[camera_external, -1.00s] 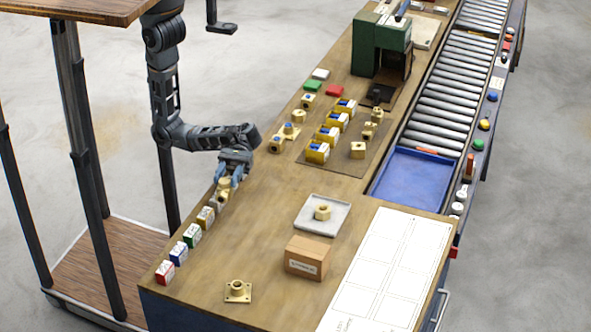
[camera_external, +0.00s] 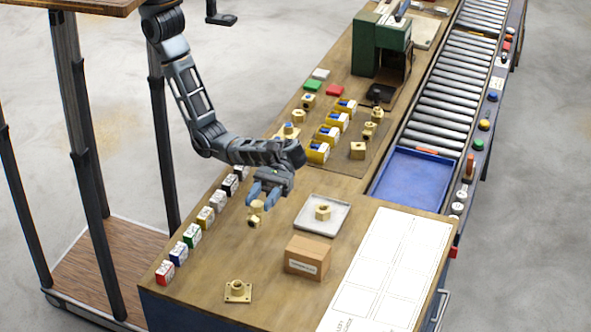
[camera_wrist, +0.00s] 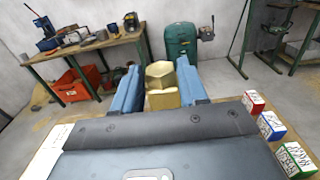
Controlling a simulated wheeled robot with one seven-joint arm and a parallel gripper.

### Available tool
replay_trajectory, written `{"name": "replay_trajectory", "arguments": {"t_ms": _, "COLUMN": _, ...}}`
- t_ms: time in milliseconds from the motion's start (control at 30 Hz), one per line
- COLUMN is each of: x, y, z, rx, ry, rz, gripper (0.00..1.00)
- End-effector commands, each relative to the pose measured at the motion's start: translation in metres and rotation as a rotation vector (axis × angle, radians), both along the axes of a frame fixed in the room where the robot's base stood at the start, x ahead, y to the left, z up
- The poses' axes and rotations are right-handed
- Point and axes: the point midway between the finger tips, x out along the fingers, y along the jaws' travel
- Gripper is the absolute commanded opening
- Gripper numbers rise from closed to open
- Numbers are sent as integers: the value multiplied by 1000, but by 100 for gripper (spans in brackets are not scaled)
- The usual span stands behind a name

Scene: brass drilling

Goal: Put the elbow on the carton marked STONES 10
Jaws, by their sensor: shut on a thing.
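My gripper (camera_external: 263,194) is shut on a brass elbow (camera_external: 255,214) and holds it over the bench, left of the tray. In the wrist view the elbow (camera_wrist: 160,82) sits between the blue fingers (camera_wrist: 162,92). A brown cardboard carton (camera_external: 307,258) with a white label stands on the bench toward the front, to the right of and nearer than the gripper. The label's writing is too small to read in this view.
A pale tray (camera_external: 340,222) with a brass nut lies behind the carton. A brass flange (camera_external: 238,291) lies at the front left. Several small coloured boxes (camera_external: 192,235) line the left edge. A white chart sheet (camera_external: 390,270) covers the right front. Bare wood lies around the carton.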

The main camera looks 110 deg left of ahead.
Motion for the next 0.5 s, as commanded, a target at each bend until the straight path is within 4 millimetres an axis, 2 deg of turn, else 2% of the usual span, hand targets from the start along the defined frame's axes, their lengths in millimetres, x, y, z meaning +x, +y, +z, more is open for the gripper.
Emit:
{"name": "replay_trajectory", "arguments": {"t_ms": 467, "x": 70, "y": 58, "z": -51, "rx": -2, "ry": 2, "rz": 5, "gripper": 0}}
{"name": "replay_trajectory", "arguments": {"t_ms": 500, "x": 74, "y": 61, "z": -60, "rx": -3, "ry": -1, "rz": 4, "gripper": 0}}
